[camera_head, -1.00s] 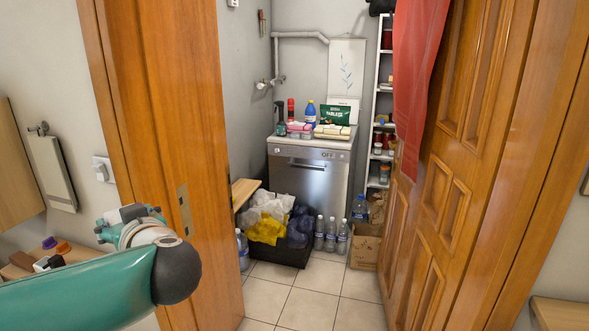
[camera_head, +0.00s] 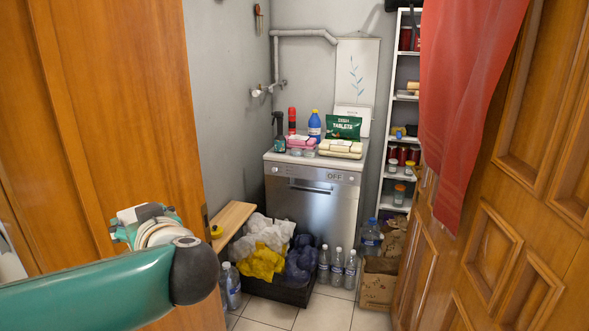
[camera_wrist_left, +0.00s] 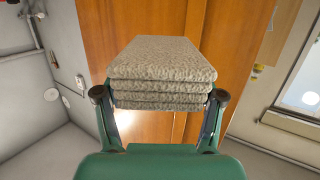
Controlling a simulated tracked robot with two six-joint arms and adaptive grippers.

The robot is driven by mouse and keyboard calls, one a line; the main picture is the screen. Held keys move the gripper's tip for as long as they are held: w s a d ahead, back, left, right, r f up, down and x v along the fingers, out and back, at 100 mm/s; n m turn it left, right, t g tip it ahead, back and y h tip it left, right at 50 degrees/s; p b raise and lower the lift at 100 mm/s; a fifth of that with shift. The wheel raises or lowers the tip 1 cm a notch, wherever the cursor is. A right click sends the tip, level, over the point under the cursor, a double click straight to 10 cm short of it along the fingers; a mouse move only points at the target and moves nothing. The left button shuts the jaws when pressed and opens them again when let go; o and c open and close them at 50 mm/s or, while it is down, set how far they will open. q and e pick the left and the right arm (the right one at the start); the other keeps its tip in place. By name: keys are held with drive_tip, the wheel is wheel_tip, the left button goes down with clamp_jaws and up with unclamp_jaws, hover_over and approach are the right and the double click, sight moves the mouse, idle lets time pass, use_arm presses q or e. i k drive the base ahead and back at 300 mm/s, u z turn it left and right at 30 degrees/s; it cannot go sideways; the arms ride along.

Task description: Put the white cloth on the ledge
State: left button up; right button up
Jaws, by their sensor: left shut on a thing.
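In the left wrist view a folded cloth (camera_wrist_left: 160,72), pale grey-beige in this light and stacked in several layers, sits between the two fingers of my left gripper (camera_wrist_left: 160,97). The gripper is shut on its sides. In the head view my left arm comes in from the lower left, and the cloth cannot be made out there. A wooden ledge (camera_head: 234,217) runs along the closet's left wall, beyond my left arm, with a small yellow object (camera_head: 216,231) at its near end. My right gripper is not in view.
A wooden door (camera_head: 525,190) with a red cloth (camera_head: 462,90) hanging on it stands at right. A wooden jamb (camera_head: 130,110) is at left. A dishwasher (camera_head: 312,207) stands at the back. A black crate of bags (camera_head: 285,290) and bottles (camera_head: 337,268) crowd the floor; the tiles (camera_head: 300,318) between are clear.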

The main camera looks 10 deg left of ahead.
sight(234, 216)
drive_tip(key=z, duration=0.05)
drive_tip(key=i, duration=2.45)
drive_tip(key=u, duration=0.45)
drive_tip(key=i, duration=1)
drive_tip(key=z, duration=0.05)
